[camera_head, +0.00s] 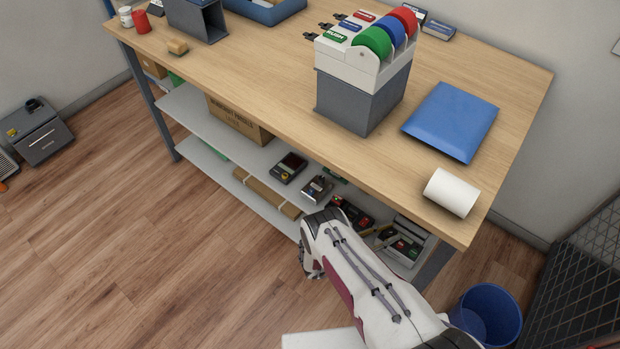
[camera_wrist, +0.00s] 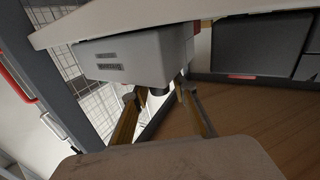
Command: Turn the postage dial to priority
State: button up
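In the wrist view, a pale grey box-shaped device (camera_wrist: 140,55) with two small dark label plates hangs close in front of my gripper. A short dark round knob (camera_wrist: 158,91), possibly the postage dial, shows at its lower edge. My gripper (camera_wrist: 157,95) is open, with one finger on each side of the knob and visible gaps. I cannot tell any dial marking or pointer position. In the head view, my arm reaches low in front of the counter (camera_head: 513,115), and its fingertips are hidden at the arm's end. No dial can be made out there.
On the counter stand a label dispenser (camera_head: 362,90) with red, blue and green rolls, a blue envelope (camera_head: 452,120) and a white roll (camera_head: 452,192). The lower shelf (camera_head: 200,118) holds several small devices near my arm. A blue bin (camera_head: 487,315) stands at right.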

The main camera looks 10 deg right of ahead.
jog(key=shift+n+t+y, duration=0.7)
jog(key=shift+n+t, duration=0.3)
jog(key=shift+t, duration=0.4)
jog(key=shift+n+t+y, duration=0.7)
jog(key=shift+n+t, duration=0.3)
jog(key=shift+t, duration=0.4)
jog(key=shift+n+t+y, duration=1.9)
jog(key=shift+t+y, duration=0.2)
jog(key=shift+y, duration=0.1)
